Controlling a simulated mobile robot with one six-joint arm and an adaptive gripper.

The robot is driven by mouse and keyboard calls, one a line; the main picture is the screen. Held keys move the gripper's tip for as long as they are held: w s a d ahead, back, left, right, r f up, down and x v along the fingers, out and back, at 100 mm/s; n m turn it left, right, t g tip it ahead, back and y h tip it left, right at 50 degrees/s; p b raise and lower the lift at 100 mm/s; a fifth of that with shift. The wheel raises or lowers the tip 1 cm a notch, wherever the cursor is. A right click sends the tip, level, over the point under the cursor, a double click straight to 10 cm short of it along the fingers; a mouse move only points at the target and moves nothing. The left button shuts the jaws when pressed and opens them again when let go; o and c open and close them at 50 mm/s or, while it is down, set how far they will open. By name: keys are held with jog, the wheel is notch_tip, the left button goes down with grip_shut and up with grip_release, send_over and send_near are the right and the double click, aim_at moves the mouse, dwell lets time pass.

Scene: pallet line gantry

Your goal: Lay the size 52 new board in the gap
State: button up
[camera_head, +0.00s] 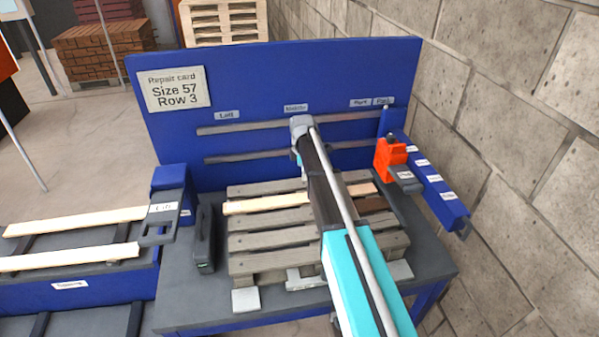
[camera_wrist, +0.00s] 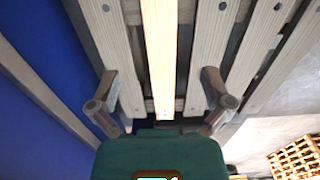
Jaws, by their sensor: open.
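The pallet (camera_head: 265,243) of grey weathered slats lies on the workbench. A pale new board (camera_head: 265,204) lies along one of its rows; my arm hides its middle. In the wrist view the pale board (camera_wrist: 160,50) runs between grey slats, roughly parallel to them. My gripper (camera_wrist: 161,78) is open, with one finger on each side of the board and space between. I cannot tell the board's size or whether it sits fully down. In the head view my arm hides the gripper. The repair card (camera_head: 175,88) reads Size 57, Row 3.
A blue rack (camera_head: 80,284) at the left holds two pale boards (camera_head: 75,221). A blue panel (camera_head: 290,70) with two rails stands behind the pallet. An orange tool (camera_head: 389,158) sits at the right by a labelled blue bar (camera_head: 432,180). A block wall closes the right side.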

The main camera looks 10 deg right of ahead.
jog(key=s+m, duration=1.8)
jog(key=s, duration=1.1)
jog(key=shift+a, duration=0.4)
